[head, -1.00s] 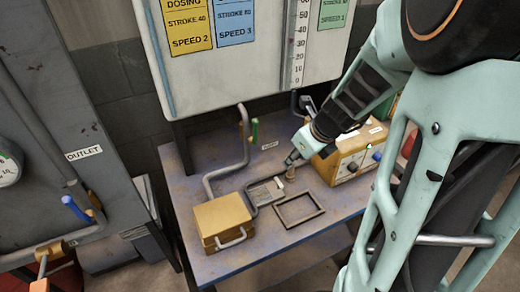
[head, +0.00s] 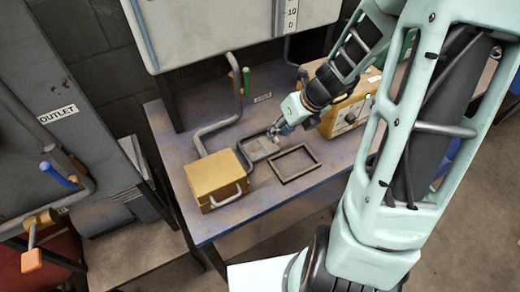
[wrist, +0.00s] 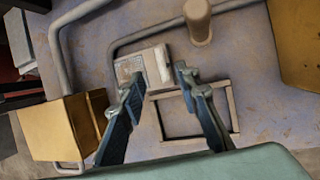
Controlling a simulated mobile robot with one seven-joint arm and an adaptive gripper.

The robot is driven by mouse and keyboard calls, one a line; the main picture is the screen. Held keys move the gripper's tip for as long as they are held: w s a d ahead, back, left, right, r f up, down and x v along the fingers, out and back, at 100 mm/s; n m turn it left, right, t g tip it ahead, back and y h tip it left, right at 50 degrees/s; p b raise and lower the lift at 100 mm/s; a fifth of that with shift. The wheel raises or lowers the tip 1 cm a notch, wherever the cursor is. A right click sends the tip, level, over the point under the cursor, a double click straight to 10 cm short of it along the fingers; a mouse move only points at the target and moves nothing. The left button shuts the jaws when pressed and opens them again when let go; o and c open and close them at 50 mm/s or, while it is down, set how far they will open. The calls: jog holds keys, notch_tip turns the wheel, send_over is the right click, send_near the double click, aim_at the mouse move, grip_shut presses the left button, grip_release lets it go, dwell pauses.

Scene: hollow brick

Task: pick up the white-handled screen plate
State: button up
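The screen plate (head: 262,149) lies flat on the bench, left of an empty rectangular frame (head: 295,163). In the wrist view the plate (wrist: 132,66) shows a grey mesh-like face and a pale strip along its right side, which looks like the white handle. My gripper (head: 275,132) is low over the plate's right end and points down. In the wrist view my gripper (wrist: 157,82) is open and empty, its fingertips spread either side of the plate's near right part. I cannot tell whether they touch it.
A yellow box (head: 216,181) with a handle stands left of the plate. A curved grey pipe (head: 205,135) runs behind it. An upright beige peg (wrist: 197,22) stands close beyond the plate. A yellow control box (head: 345,110) is at the right rear. The bench front is clear.

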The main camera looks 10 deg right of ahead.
aim_at(259, 147)
jog(key=x, duration=0.4)
jog(key=shift+w+d+b, duration=0.2)
jog(key=shift+w+b, duration=0.15)
grip_shut()
